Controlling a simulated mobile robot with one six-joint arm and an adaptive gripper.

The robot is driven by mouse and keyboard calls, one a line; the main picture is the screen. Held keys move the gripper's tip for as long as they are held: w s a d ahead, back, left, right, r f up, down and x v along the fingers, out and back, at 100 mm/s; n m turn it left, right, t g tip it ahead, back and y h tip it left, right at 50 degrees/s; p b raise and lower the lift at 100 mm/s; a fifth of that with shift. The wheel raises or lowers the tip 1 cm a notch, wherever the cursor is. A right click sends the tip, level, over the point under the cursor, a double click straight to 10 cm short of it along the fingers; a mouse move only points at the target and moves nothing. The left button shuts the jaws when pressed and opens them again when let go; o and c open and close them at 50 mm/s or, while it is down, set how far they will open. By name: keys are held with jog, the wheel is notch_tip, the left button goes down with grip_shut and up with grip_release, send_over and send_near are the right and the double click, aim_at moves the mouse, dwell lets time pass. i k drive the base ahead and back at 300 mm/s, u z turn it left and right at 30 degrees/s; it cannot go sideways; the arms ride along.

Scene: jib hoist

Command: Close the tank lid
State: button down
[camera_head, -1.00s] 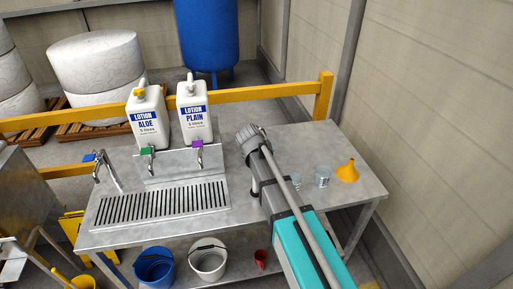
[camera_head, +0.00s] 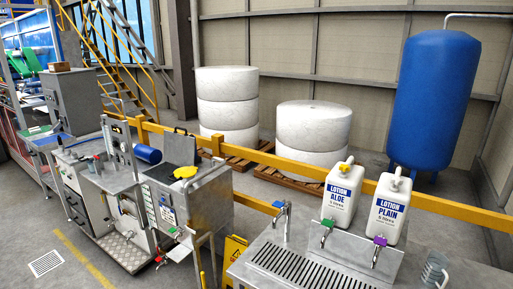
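A steel tank (camera_head: 209,205) stands left of the middle, beyond the sink bench. A dark panel (camera_head: 179,148), which looks like its lid, stands raised at the back of the tank top. A yellow round object (camera_head: 186,172) is at the tank's top; I cannot tell whether it lies on it or in it. A grey ribbed part (camera_head: 434,269) at the lower right looks like my gripper, above the bench and far from the tank. Its fingers are too small and cut off to tell open from shut.
The sink bench (camera_head: 243,272) with two lotion jugs (camera_head: 339,196) fills the lower right. A yellow rail (camera_head: 264,158) runs behind the tank. A yellow floor sign (camera_head: 234,247) stands between tank and bench. Control cabinets (camera_head: 116,200) stand left. Floor at lower left is mostly open.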

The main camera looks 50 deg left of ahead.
aim_at(178, 149)
jog(key=u, duration=2.3)
